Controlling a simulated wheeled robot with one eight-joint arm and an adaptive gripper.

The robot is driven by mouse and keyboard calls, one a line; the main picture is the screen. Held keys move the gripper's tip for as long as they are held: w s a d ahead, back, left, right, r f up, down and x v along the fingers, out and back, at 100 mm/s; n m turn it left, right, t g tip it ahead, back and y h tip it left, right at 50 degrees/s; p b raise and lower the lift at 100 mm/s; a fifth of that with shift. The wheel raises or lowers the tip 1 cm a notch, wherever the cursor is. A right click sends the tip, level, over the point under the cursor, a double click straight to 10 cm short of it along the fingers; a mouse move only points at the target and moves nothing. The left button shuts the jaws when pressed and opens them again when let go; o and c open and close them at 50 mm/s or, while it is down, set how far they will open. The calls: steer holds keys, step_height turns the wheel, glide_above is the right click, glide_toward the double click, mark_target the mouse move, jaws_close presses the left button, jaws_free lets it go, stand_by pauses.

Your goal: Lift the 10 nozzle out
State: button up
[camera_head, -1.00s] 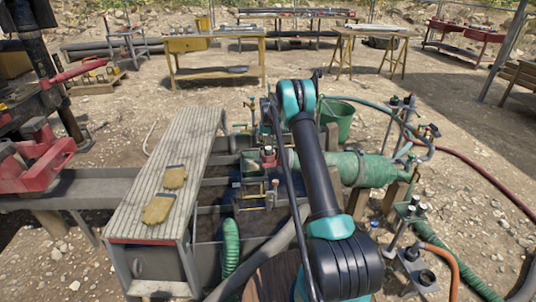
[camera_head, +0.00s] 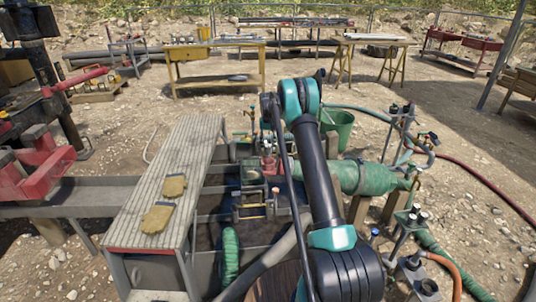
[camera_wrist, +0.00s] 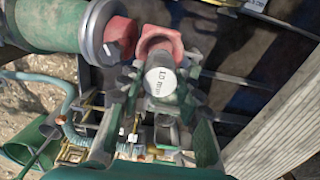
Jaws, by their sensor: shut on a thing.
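In the wrist view, the 10 nozzle (camera_wrist: 161,81) is a pale, round-ended piece with dark lettering that reads like "10 mm". It sits between the fingers of my gripper (camera_wrist: 161,90), which are shut on it. A red socket-like part (camera_wrist: 158,42) lies right beside the nozzle; I cannot tell whether they touch. In the head view my arm reaches over the tank (camera_head: 215,235), and the nozzle cannot be made out.
A large green cylinder (camera_head: 362,178) lies right of the arm; it also shows in the wrist view (camera_wrist: 50,22). A slatted walkway (camera_head: 188,150) with two yellow gloves (camera_head: 160,217) runs along the left. A green bucket (camera_head: 338,124) stands behind. Hoses cross the right side.

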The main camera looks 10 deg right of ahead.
mark_target(268, 145)
step_height(268, 145, up, 13)
steer(key=shift+r, duration=0.15)
stand_by(0.4)
